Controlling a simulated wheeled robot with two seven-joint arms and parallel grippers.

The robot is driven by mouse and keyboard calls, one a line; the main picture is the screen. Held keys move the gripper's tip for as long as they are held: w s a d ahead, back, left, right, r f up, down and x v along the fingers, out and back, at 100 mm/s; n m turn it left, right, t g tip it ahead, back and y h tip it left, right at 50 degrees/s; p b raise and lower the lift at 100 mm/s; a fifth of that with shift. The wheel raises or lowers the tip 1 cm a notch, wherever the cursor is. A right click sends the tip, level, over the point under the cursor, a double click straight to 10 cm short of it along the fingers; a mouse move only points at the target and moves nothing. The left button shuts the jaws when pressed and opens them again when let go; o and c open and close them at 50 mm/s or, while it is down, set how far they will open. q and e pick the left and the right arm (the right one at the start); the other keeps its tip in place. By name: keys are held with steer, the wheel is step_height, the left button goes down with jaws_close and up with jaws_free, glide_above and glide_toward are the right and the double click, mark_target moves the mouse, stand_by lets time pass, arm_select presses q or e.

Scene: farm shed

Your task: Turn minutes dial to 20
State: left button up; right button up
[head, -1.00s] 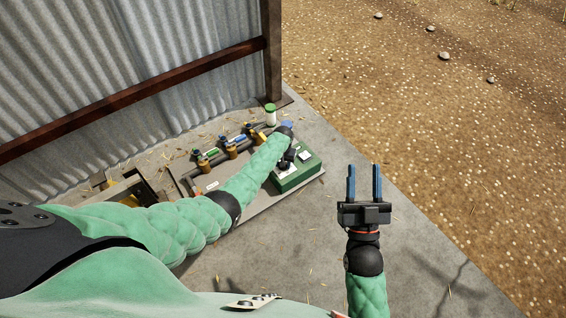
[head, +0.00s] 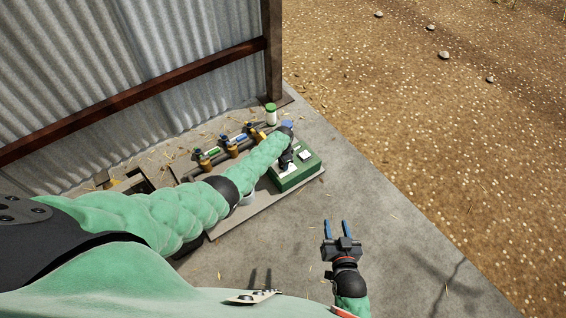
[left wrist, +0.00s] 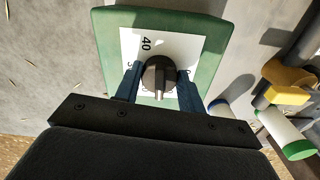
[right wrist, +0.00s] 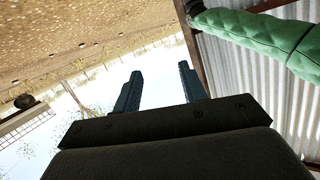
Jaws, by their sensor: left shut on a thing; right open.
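The minutes dial (left wrist: 158,76) is a dark round knob with a raised grip bar, on a white printed plate (left wrist: 131,40) on a green box (left wrist: 215,28). The number 40 reads above and left of the knob; other marks are partly covered. In the left wrist view, my left gripper (left wrist: 158,80) has its blue fingers on both sides of the knob and is shut on it. In the head view, the green box (head: 299,172) sits at the panel's right end, with my left arm over part of it. My right gripper (head: 335,230) is open and empty, over bare concrete.
Pipes with brass valves (head: 231,148) and coloured tags stand left of the green box. A white jar with a green lid (head: 271,115) stands behind it. A corrugated wall (head: 120,70) rises at the back left. The concrete (head: 390,225) right of the box is clear.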

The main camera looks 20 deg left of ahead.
arm_select(q)
steer(key=shift+w+m, duration=0.1)
steer(key=shift+m, duration=3)
arm_select(e)
steer(key=shift+w+r+t, duration=0.3)
steer(key=shift+w+r, duration=0.25)
steer(key=shift+r, duration=0.3)
arm_select(q)
steer(key=o, duration=1)
arm_select(e)
steer(key=shift+s+f, duration=0.4)
steer(key=shift+s, duration=0.15)
arm_select(q)
steer(key=shift+r, duration=0.1)
